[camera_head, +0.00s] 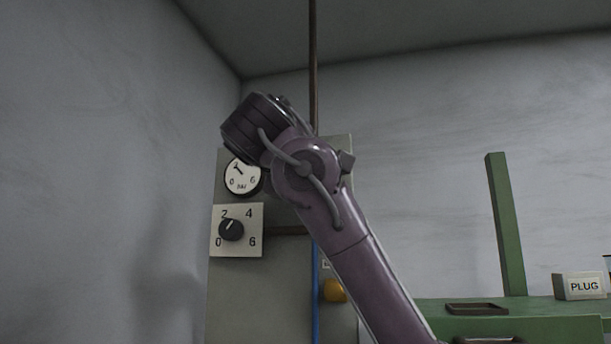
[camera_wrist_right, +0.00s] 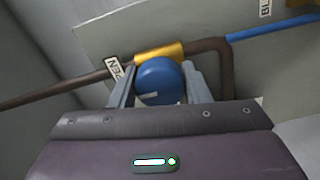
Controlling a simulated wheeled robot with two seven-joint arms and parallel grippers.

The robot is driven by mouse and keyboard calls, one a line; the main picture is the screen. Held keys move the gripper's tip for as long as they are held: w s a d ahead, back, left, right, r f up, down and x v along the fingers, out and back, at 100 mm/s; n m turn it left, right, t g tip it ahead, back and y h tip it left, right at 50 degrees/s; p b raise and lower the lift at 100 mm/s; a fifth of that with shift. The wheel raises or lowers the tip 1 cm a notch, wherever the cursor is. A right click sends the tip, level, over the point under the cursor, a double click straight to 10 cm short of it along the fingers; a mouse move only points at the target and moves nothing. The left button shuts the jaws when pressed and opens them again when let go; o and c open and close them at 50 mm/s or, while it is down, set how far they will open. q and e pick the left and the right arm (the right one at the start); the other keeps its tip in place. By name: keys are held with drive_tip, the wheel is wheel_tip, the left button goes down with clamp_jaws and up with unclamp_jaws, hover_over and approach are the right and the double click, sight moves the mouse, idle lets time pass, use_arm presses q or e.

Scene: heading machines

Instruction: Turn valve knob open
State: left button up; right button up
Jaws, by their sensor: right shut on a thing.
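The valve knob (camera_wrist_right: 157,75) is round and blue with a white mark on its face. It sits on a yellow valve body (camera_wrist_right: 158,52) in a brown pipe. My right gripper (camera_wrist_right: 160,84) is shut on the knob, one grey finger on each side. A partly hidden label ending in "PEN" (camera_wrist_right: 115,70) lies left of the knob. In the head view my right arm (camera_head: 345,230) reaches up across the panel. It hides the blue knob and the fingers there. My left gripper is not in view.
A grey panel (camera_head: 260,295) carries a round gauge (camera_head: 242,176) and a dial plate (camera_head: 252,244) with a black selector. A yellow knob (camera_head: 334,290) sits lower, beside a blue pipe (camera_head: 316,290). A green bench (camera_head: 535,306) with a "PLUG" box (camera_head: 580,286) stands at right.

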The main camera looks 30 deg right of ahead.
drive_tip(key=o, duration=1)
drive_tip(key=shift+c, duration=0.2)
drive_tip(key=b+v, duration=0.3)
drive_tip(key=v, duration=0.4)
drive_tip(key=shift+s+a, duration=0.2)
drive_tip(key=shift+s, duration=0.05)
